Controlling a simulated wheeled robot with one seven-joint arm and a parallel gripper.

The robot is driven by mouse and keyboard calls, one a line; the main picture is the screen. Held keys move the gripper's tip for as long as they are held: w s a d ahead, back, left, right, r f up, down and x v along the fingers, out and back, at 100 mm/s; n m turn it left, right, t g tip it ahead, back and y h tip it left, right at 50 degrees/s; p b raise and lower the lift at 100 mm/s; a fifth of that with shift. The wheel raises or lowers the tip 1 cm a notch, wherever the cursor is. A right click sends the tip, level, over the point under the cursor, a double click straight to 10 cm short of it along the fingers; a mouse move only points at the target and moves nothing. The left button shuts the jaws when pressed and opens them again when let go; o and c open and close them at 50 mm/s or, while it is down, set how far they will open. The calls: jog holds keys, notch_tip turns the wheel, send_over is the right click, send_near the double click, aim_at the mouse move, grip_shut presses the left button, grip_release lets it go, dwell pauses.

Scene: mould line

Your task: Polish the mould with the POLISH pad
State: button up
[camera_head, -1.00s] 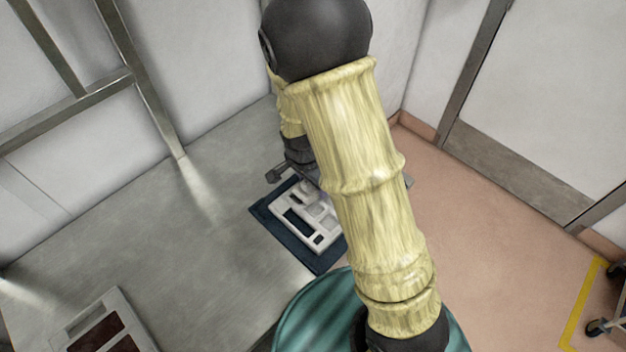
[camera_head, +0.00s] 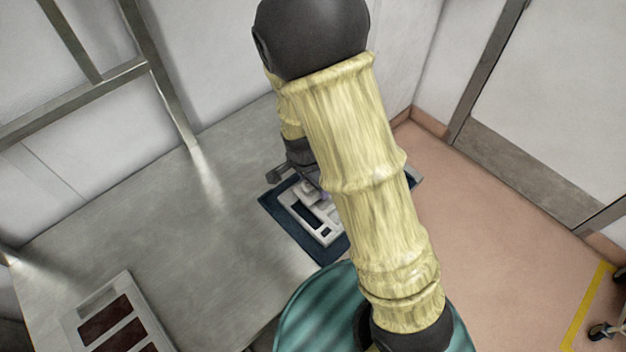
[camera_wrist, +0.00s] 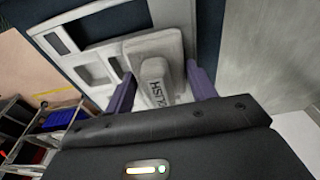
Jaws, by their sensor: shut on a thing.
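My gripper (camera_wrist: 162,88) has purple fingers on either side of a pale grey pad (camera_wrist: 160,48) and is shut on it. Letters ending in "LISH" show on the pad's raised grip. The pad is over or on a pale block with rectangular recesses (camera_wrist: 108,26), which looks like the mould; I cannot tell whether they touch. In the head view this mould (camera_head: 322,232) lies on a dark blue mat (camera_head: 290,232) near the table's right edge. My arm hides its right part and most of the gripper.
A pale tray with dark red compartments (camera_head: 75,327) sits at the table's near left. The grey table (camera_head: 150,225) is clear between tray and mat. A metal frame (camera_head: 150,70) stands along the back wall. A wheeled item (camera_head: 605,330) stands on the floor at right.

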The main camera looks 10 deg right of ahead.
jog(key=shift+s+d+f, duration=0.1)
jog(key=shift+s+d, duration=0.65)
jog(key=shift+s, duration=0.3)
jog(key=shift+s, duration=0.1)
jog(key=shift+s+d, duration=0.85)
jog(key=shift+s, duration=0.2)
jog(key=shift+s+d+b, duration=0.4)
jog(key=shift+s+d, duration=0.45)
jog(key=shift+s, duration=0.3)
jog(key=shift+d, duration=0.1)
jog(key=shift+w+d, duration=0.9)
jog(key=shift+d, duration=0.2)
